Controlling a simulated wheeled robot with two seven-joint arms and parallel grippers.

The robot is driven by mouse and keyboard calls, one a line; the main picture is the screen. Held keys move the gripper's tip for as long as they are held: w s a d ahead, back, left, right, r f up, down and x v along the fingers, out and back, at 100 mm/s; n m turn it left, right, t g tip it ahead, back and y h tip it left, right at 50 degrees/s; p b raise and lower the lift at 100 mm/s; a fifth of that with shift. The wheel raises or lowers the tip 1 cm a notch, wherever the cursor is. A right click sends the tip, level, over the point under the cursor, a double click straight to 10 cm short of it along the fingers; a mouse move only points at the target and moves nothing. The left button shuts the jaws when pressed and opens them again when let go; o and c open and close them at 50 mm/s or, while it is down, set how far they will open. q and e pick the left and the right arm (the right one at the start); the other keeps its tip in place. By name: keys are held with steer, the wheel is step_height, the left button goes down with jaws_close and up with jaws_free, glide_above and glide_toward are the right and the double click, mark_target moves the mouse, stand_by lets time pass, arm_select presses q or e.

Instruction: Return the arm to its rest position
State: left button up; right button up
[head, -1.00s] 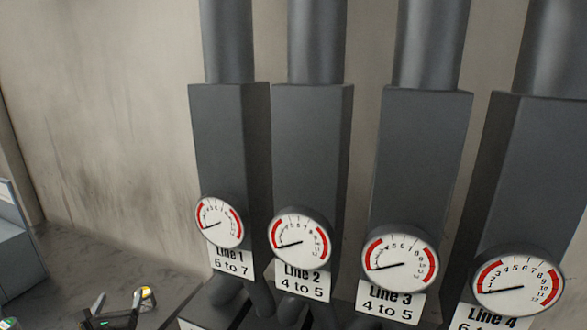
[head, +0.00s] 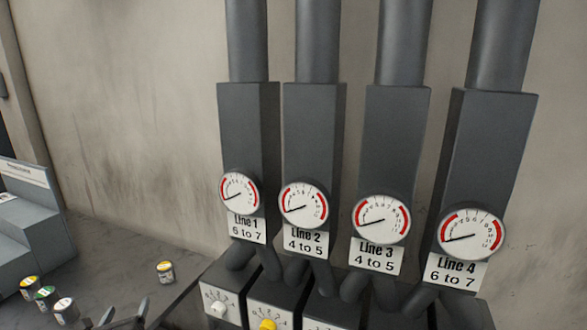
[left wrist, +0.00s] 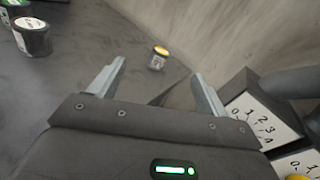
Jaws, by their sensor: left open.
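My left gripper (head: 115,314) is at the bottom left of the head view, mostly cut off by the lower edge. In the left wrist view its two fingers (left wrist: 158,70) stand apart with nothing between them. A small can with a yellow-orange lid (head: 166,272) stands on the dark worktop beyond the fingers, apart from them; it also shows in the left wrist view (left wrist: 158,57). My right gripper is in neither view.
Four labelled gauges, from Line 1 (head: 239,193) to Line 4 (head: 470,234), sit on grey columns. Below are boxes with a white knob (head: 218,308) and a yellow knob (head: 267,325). Cans, one green-lidded (head: 45,296), stand near a grey stepped rack (head: 22,215). Worktop (head: 110,255) partly clear.

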arm_select(q)
steer(key=s+d+f+n+g+h, duration=0.4)
steer(key=s+d+f+n+g, duration=0.3)
steer(key=s+d+f+n, duration=0.6)
steer(key=s+d+n+g+h, duration=0.1)
steer(key=s+d+n+g, duration=0.2)
steer(key=s+d+n, duration=0.35)
steer(key=s+d+n+g, duration=0.25)
steer(key=s+n, duration=0.55)
steer(key=s, duration=0.4)
step_height(320, 180, down, 32)
steer(key=s+g+b, duration=0.2)
steer(key=b, duration=0.4)
steer(key=s+a+f+b, duration=0.2)
steer(key=s+f+b, duration=0.2)
steer(key=s+f, duration=1.2)
step_height(320, 180, down, 3)
steer(key=shift+s+a+f+g, duration=0.15)
steer(key=shift+f+g, duration=0.05)
steer(key=shift+g, duration=0.15)
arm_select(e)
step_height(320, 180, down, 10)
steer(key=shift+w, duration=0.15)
